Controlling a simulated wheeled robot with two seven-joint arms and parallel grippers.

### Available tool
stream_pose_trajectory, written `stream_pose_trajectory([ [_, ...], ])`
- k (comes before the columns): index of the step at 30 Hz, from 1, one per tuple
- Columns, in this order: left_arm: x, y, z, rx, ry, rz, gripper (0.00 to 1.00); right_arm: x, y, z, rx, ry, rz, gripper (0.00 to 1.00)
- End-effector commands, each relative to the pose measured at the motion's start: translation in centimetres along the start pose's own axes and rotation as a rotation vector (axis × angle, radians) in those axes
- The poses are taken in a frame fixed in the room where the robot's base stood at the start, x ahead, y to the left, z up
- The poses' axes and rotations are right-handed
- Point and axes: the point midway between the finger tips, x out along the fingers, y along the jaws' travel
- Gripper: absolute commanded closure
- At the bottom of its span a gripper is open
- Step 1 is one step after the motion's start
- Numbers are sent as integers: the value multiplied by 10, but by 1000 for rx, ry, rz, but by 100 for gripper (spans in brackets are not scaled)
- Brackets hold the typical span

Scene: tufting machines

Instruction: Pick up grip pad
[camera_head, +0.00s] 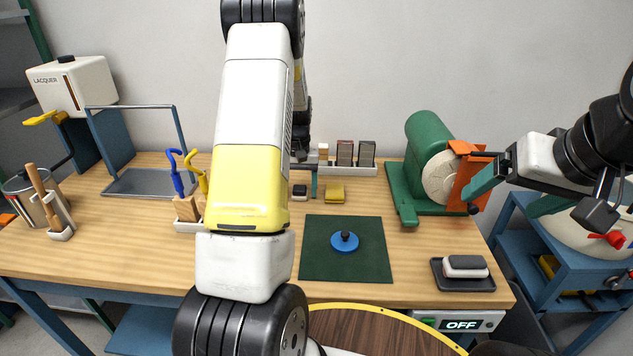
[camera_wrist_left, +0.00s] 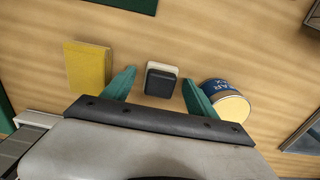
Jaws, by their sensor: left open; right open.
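A small pad with a black top and a pale base (camera_wrist_left: 161,82) lies on the wooden table, between the two green fingers of my open left gripper (camera_wrist_left: 157,78) in the left wrist view. I take it as the grip pad. In the head view this pad (camera_head: 300,191) shows beside my left arm, and one green finger of my left gripper is visible just to its right; the other is hidden. My right gripper (camera_head: 504,203) is open and empty near the green machine, on the right.
A yellow block (camera_wrist_left: 88,67) lies left of the pad and a blue-labelled tin (camera_wrist_left: 226,101) right of it in the wrist view. The green machine (camera_head: 423,137) stands at the back right. A green mat (camera_head: 365,271) bears a blue disc (camera_head: 344,243).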

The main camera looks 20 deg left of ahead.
Motion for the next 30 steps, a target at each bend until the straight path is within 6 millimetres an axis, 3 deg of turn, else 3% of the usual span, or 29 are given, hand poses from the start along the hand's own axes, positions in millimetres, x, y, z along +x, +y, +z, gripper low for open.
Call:
stream_pose_trajectory([
  [3,0,0,0,0,0,0,33,0,0,0,0,0,0,15],
  [13,-1,0,0,1,0,0,97,0,0,0,0,0,0,15],
  [23,-4,0,0,1,2,0,97,0,0,0,0,0,0,15],
  [30,-28,0,-1,2,4,0,97,0,0,0,0,0,0,15],
])
